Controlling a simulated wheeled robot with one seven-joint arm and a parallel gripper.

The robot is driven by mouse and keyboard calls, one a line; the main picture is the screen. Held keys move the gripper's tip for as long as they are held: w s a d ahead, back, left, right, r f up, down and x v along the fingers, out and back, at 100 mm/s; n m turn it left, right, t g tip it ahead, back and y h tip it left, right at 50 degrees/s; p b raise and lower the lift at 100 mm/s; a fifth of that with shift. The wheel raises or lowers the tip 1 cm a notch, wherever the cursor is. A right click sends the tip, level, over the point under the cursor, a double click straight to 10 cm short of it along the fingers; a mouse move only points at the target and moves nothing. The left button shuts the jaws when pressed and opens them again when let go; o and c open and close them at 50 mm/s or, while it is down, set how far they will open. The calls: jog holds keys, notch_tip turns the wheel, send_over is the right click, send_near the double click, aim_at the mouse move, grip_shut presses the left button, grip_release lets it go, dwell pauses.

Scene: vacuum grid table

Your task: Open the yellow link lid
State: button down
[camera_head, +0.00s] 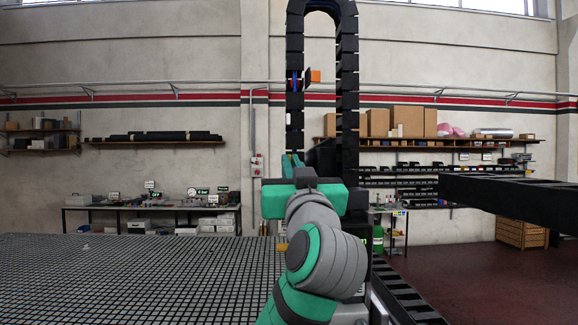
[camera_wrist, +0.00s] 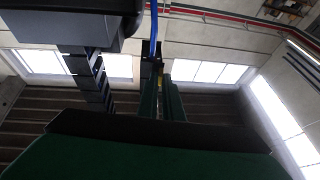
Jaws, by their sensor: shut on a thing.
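The cable chain (camera_head: 347,90) rises as a tall black loop in front of me, with an orange piece (camera_head: 315,76) sticking out of its left side. My gripper (camera_wrist: 160,82) points up in the wrist view, its two green fingers close together on a narrow yellow piece (camera_wrist: 159,86), which looks like the yellow link lid. The lid is mostly hidden between the fingers. In the head view my own wrist hides the place of contact, so I cannot tell the lid's angle there.
A blue cable (camera_wrist: 154,30) and a dark housing (camera_wrist: 75,22) are close to the fingers in the wrist view. The black grid table (camera_head: 130,275) spreads at the lower left. A dark horizontal beam (camera_head: 515,200) reaches in from the right. A bench (camera_head: 150,208) and shelves line the back wall.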

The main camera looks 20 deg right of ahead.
jog(key=shift+s+d+n+g+y, duration=0.35)
jog(key=shift+d+n+g+y, duration=0.35)
jog(key=shift+n+y, duration=1.5)
jog(key=shift+s+d+n+g+y, duration=0.4)
jog(key=shift+d+n+g+y, duration=0.45)
jog(key=shift+y, duration=2.7)
jog(key=shift+s+d+n+g+y, duration=0.45)
jog(key=shift+n+y, duration=1.2)
jog(key=shift+y, duration=1.2)
jog(key=shift+w, duration=0.1)
jog(key=c, duration=1.9)
grip_release()
jog(key=shift+w, duration=0.1)
jog(key=shift+a, duration=0.1)
